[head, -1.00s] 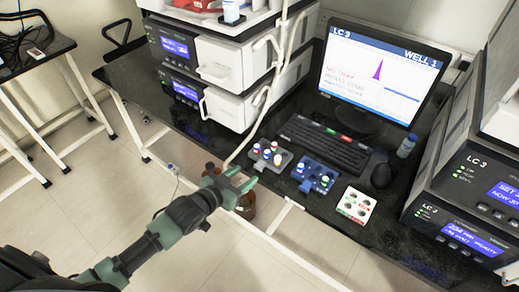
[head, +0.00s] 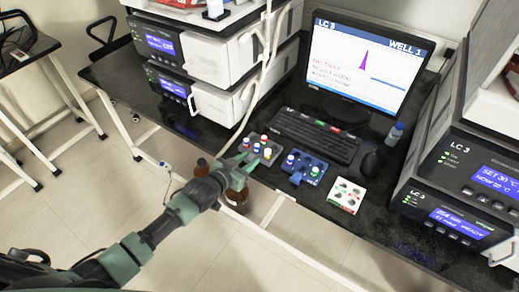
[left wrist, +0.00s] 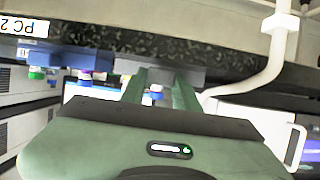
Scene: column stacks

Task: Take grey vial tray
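The grey vial tray (head: 277,149) sits at the front edge of the black bench in the head view, holding several vials with red, white, blue and yellow caps. My left gripper (head: 243,158) is open at the tray's near left side, with its fingers pointing at it. In the left wrist view the picture is upside down; the spread fingers (left wrist: 160,88) reach toward the grey tray (left wrist: 192,72), and a capped vial shows between them. Whether the fingers touch the tray cannot be told. My right gripper is not in view.
A blue vial tray (head: 314,181) and a white tray (head: 346,194) stand to the right. A keyboard (head: 315,137), mouse (head: 372,162) and monitor (head: 365,65) are behind. A pale hose (head: 254,98) hangs near the left instrument. Brown bottles (head: 236,196) stand below the bench edge.

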